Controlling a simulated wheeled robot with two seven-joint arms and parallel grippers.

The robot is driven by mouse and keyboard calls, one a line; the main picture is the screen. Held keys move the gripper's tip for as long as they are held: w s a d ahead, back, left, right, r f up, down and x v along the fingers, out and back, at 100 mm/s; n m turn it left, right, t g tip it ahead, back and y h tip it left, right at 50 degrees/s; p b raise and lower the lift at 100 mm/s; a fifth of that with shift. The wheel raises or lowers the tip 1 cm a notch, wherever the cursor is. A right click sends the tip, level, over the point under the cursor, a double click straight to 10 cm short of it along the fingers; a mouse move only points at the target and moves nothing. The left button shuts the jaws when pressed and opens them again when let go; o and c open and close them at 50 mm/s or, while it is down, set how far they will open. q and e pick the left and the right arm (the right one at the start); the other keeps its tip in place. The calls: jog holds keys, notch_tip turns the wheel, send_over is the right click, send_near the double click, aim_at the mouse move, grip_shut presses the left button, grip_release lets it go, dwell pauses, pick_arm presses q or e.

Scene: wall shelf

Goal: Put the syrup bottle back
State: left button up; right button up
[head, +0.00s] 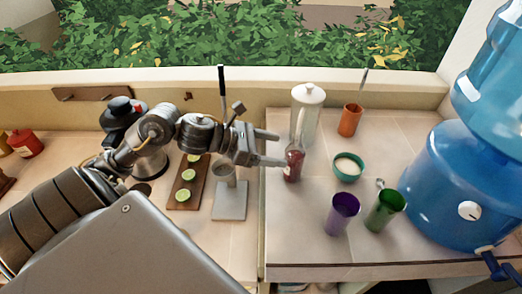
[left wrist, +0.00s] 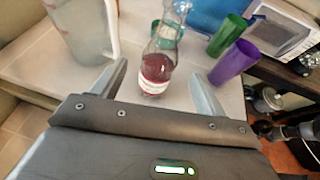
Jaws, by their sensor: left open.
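The syrup bottle (head: 294,160) is a clear bottle with dark red syrup and a pale label. It stands upright on the tiled counter, in front of a white lidded pitcher. In the left wrist view the bottle (left wrist: 157,68) stands beyond and between the spread fingers. My left gripper (head: 277,148) is open and empty, its fingertips close to the bottle's left side. It also shows in the left wrist view (left wrist: 160,88). I cannot tell whether a finger touches the bottle. My right gripper is not in view.
The white pitcher (head: 306,115) stands close behind the bottle. An orange cup (head: 350,120), teal bowl (head: 348,167), purple cup (head: 342,214) and green cup (head: 386,210) stand to the right. A blue water dispenser (head: 455,185) is far right. A board with lime slices (head: 188,182) lies left.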

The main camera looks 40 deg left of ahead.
pick_arm(q)
jog(key=shift+b+v, duration=0.5)
jog(key=shift+v, duration=1.3)
